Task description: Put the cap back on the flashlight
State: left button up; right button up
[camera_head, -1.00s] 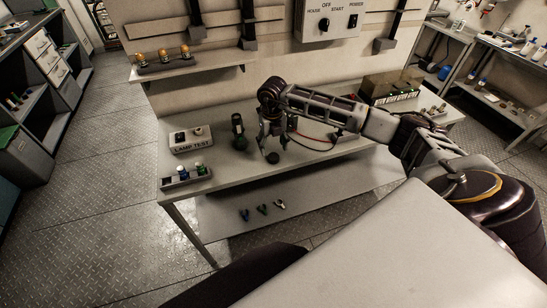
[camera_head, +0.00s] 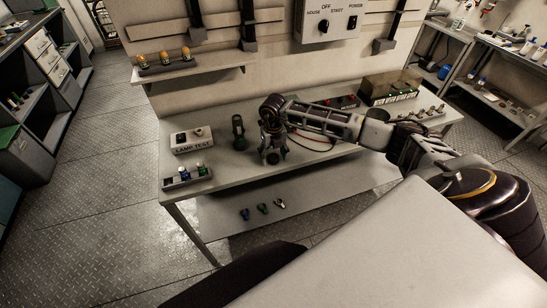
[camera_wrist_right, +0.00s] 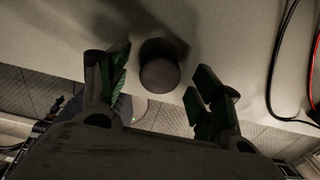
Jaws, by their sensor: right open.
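The dark flashlight body (camera_head: 238,131) stands upright on the table, left of my right gripper. The cap, a small dark round piece (camera_head: 273,158), lies on the table near the front edge. It also shows in the right wrist view (camera_wrist_right: 160,75), between the two fingers and apart from both. My right gripper (camera_head: 273,154) points down over the cap and is open and empty; its green-padded fingers also show in the right wrist view (camera_wrist_right: 161,70). My left gripper is not in view.
A lamp test box (camera_head: 191,140) and a small holder with coloured pieces (camera_head: 184,178) stand on the table's left. Several small items lie on the lower shelf (camera_head: 263,209).

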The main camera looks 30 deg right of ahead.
jog(key=shift+f, duration=0.25)
jog(key=shift+c, duration=0.5)
jog(key=c, duration=0.8)
